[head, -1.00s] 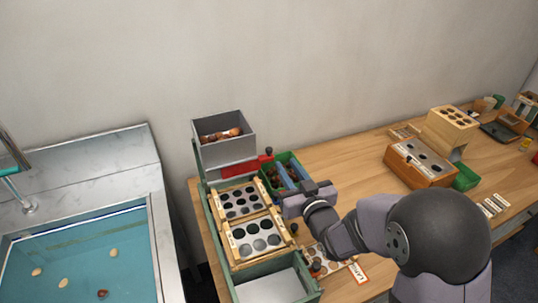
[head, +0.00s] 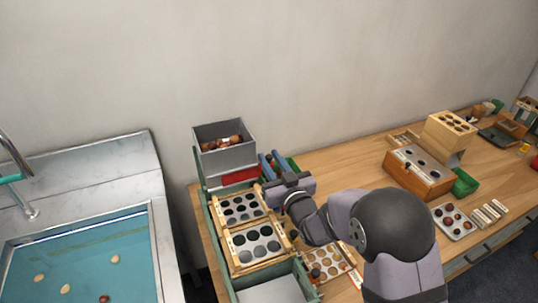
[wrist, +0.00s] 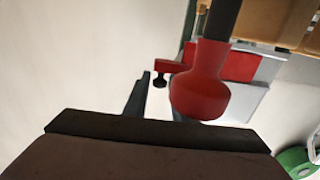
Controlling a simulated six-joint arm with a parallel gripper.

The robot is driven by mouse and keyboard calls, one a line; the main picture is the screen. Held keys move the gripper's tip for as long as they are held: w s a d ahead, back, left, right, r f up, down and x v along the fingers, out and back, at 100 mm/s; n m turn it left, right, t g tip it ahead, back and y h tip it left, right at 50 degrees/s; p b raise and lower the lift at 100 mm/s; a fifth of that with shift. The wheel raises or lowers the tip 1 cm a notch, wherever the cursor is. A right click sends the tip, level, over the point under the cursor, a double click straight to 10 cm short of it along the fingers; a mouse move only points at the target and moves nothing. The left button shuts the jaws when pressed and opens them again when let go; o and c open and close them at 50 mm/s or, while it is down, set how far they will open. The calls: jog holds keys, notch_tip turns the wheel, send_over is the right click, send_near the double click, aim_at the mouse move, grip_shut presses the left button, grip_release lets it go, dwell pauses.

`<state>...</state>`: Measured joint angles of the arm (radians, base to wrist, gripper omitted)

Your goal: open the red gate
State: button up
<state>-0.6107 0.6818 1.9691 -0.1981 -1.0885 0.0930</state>
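The red gate (head: 240,177) is a flat red plate under the grey hopper (head: 224,152), which holds chestnuts. My gripper (head: 270,166) is just right of the gate, its two blue fingers apart with nothing seen between them. The fingers hide the gate's right end in the head view. In the wrist view a red arm (wrist: 172,66) with a small black knob (wrist: 160,80) shows beyond the fingers. A larger red bulb (wrist: 200,92) on a dark stem is in front there and covers part of one finger. I cannot tell whether anything touches.
Two wooden trays with dark holes (head: 256,244) stand in a green frame below the hopper. A green box (head: 292,167) is partly hidden behind my gripper. A basin of water (head: 90,265) is at the left. A wooden box (head: 418,170) stands at the right. The bench centre is fairly clear.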

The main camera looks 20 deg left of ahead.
jog(key=shift+w+a, duration=0.5)
grip_shut()
jog(key=w+d+b, duration=0.1)
jog(key=w+d, duration=0.2)
jog(key=shift+w+d, duration=0.3)
grip_release()
jog(key=shift+s, duration=0.1)
